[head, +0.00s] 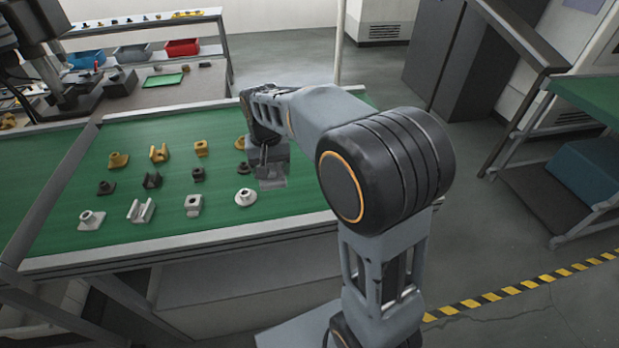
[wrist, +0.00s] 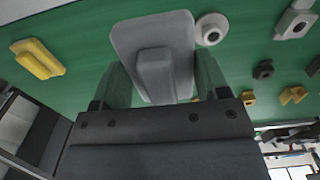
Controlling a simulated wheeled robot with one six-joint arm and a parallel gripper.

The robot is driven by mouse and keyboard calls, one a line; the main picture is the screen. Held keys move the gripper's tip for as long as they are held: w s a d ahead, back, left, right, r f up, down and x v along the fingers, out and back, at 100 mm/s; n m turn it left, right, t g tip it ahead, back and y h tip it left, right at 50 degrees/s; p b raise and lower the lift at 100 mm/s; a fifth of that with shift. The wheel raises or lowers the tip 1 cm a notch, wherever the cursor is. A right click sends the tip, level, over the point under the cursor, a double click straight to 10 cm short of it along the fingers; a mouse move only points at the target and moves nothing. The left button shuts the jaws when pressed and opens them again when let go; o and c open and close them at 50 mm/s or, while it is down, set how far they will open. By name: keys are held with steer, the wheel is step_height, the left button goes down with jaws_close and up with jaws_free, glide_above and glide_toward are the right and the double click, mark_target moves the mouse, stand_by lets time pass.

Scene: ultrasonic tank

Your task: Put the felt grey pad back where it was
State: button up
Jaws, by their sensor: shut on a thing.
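The felt grey pad (wrist: 125,38) is a flat grey plate with rounded corners and a raised block-like grip (wrist: 155,72) in its middle.
The green table top (head: 140,225) bears several small yellow, dark and white parts in rows to the left of my gripper. A white round part (head: 245,197) lies close to the pad, and a dark round one (head: 243,168) is near it.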

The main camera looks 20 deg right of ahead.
steer(key=d+f+p, duration=0.1)
steer(key=d+f, duration=0.1)
steer(key=d, duration=0.2)
steer(key=d+f+p, duration=0.1)
steer(key=d+f, duration=0.2)
steer(key=d, duration=0.1)
steer(key=d+f+p, duration=0.1)
steer(key=d+f, duration=0.1)
steer(key=d, duration=0.2)
steer(key=shift+w+d+f, duration=0.2)
steer(key=shift+w+f, duration=0.05)
steer(key=shift+d+f, duration=0.5)
steer(key=shift+f, duration=0.15)
steer(key=shift+d+f+p, duration=0.15)
steer(key=shift+f+p, duration=0.25)
steer(key=shift+f, duration=1.35)
steer(key=shift+f, duration=0.2)
steer(key=o, duration=0.8)
steer(key=shift+o, duration=0.2)
steer(key=shift+r, duration=0.1)
